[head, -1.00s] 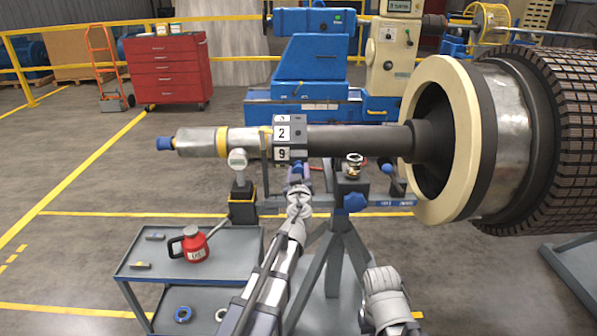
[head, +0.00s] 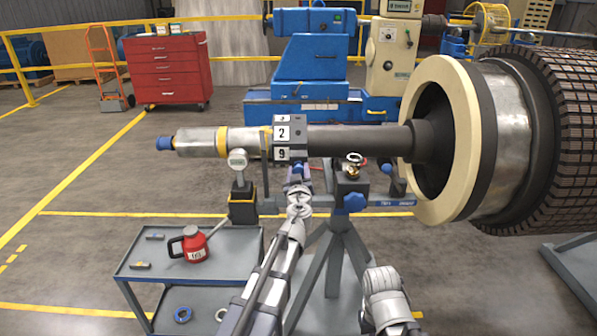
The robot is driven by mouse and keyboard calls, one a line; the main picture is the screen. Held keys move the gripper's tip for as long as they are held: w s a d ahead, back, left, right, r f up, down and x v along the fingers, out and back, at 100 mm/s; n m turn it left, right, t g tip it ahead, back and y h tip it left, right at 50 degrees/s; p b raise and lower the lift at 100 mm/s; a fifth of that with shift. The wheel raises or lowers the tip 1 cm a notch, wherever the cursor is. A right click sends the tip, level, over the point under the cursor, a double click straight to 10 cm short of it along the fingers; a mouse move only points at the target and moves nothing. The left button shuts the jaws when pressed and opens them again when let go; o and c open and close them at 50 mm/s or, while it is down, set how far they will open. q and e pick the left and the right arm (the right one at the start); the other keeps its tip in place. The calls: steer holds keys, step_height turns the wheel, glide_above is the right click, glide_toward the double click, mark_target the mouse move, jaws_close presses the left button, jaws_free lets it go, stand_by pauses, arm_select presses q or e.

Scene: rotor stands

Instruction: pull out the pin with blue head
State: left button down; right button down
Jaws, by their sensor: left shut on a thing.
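The blue head of the pin (head: 298,168) shows as a small blue spot just below the numbered block (head: 290,136) on the shaft. My left gripper (head: 298,178) reaches up from below and is shut on the pin's blue head, right under the block. The gripper and the block hide most of the pin, so I cannot tell how deep it sits. My right arm shows only as a pale link at the bottom right of centre, and its gripper is not in view.
The shaft (head: 350,139) runs left to right into a large rotor (head: 560,130). A stand with a blue knob (head: 354,203) is close right of my left gripper. A dial gauge (head: 238,160) is to its left. A grey cart (head: 225,262) carries a red oil can (head: 195,245).

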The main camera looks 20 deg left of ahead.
arm_select(q)
steer(key=v, duration=0.3)
steer(key=shift+s+d, duration=0.1)
steer(key=shift+s, duration=0.2)
steer(key=shift+c, duration=1.8)
jaws_free()
steer(key=v, duration=0.7)
steer(key=shift+s, duration=0.4)
